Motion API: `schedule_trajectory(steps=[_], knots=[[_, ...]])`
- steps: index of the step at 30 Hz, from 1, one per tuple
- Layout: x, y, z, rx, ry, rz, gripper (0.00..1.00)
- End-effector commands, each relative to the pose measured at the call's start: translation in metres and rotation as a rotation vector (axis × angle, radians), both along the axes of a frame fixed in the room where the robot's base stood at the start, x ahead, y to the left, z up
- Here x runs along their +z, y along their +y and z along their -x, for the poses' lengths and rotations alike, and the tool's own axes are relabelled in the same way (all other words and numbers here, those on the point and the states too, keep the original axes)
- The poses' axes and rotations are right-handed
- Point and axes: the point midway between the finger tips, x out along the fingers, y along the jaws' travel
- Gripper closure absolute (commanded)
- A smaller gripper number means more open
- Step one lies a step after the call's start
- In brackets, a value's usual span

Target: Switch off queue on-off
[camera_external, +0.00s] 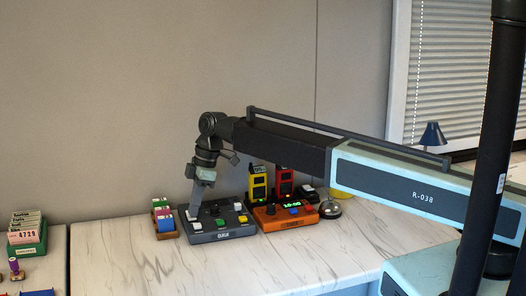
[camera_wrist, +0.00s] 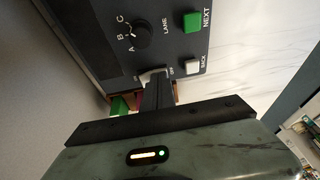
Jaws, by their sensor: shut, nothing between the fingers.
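The dark grey queue box (camera_external: 222,234) stands on the marble counter, with a white, a green and a yellow button and a knob on its top. My gripper (camera_external: 194,208) is shut and empty, pointing down at the box's left part. In the wrist view the shut fingertips (camera_wrist: 156,84) are at a pale switch (camera_wrist: 151,74) beside the word OFF. They overlap it, and I cannot tell whether they touch. The fingers hide part of the switch and its other label, so its position is unclear. A black lane knob (camera_wrist: 138,36), a green NEXT button (camera_wrist: 192,22) and a white BACK button (camera_wrist: 192,66) are close by.
An orange box (camera_external: 284,217) with a green display stands right of the queue box. A small wooden rack (camera_external: 166,233) with coloured cards is close on its left. Yellow (camera_external: 258,185) and red (camera_external: 284,181) devices and a bell (camera_external: 330,209) are behind or right. The front counter is clear.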

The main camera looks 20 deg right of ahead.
Motion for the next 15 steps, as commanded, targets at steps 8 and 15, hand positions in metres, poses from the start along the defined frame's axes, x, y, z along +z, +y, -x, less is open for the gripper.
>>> schedule_trajectory(steps=[8,15], knots=[[0.001,0.0,-0.013,0.0,0.0,0.0,1.0],[0.002,0.0,-0.015,0.0,0.0,0.0,1.0]])
